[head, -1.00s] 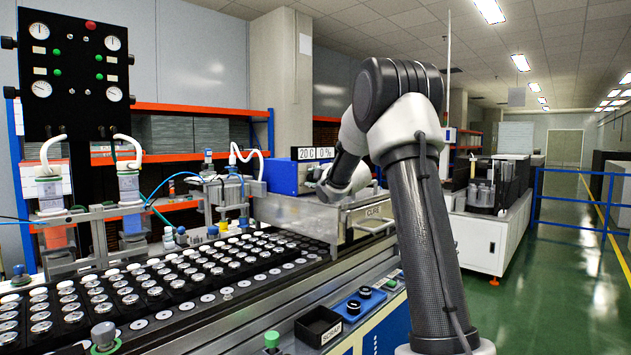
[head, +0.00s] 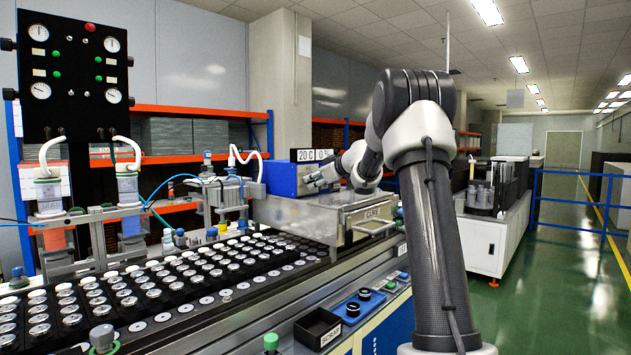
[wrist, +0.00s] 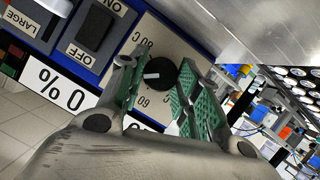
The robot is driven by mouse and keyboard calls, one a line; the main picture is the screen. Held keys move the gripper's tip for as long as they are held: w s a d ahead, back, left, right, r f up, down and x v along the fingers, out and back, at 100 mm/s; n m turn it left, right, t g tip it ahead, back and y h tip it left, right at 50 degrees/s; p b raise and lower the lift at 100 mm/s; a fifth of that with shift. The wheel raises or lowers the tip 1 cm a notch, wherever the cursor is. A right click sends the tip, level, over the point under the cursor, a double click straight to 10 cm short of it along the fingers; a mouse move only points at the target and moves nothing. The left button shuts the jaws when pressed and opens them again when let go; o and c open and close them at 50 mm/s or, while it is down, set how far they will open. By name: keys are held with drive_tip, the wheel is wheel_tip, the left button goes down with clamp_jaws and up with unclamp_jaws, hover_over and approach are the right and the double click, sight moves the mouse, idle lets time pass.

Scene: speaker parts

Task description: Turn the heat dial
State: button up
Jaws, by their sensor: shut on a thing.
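The heat dial (wrist: 164,72) is a round black knob with a white pointer, set on a pale scale plate with numbers such as 60. In the wrist view, the green-padded fingers of my gripper (wrist: 160,82) stand on both sides of the dial, shut on it. The white pointer faces the left finger. In the head view, my gripper (head: 320,178) is at the front of the blue heater box (head: 283,178); the dial cannot be made out there. The box's displays (head: 312,155) read 20 C and 0 %.
A dark switch (wrist: 93,27) marked ON and OFF sits beside the dial plate. A metal cure unit (head: 345,222) with a front handle is below my gripper. A conveyor with several black trays (head: 150,290) of round parts runs to the left. Green floor (head: 560,270) lies open at right.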

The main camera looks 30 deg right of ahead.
drive_tip(key=shift+m, duration=0.4)
drive_tip(key=shift+y, duration=0.4)
drive_tip(key=o, duration=1)
drive_tip(key=shift+o, duration=0.2)
drive_tip(key=shift+d+r, duration=0.1)
drive_tip(key=v, duration=1.2)
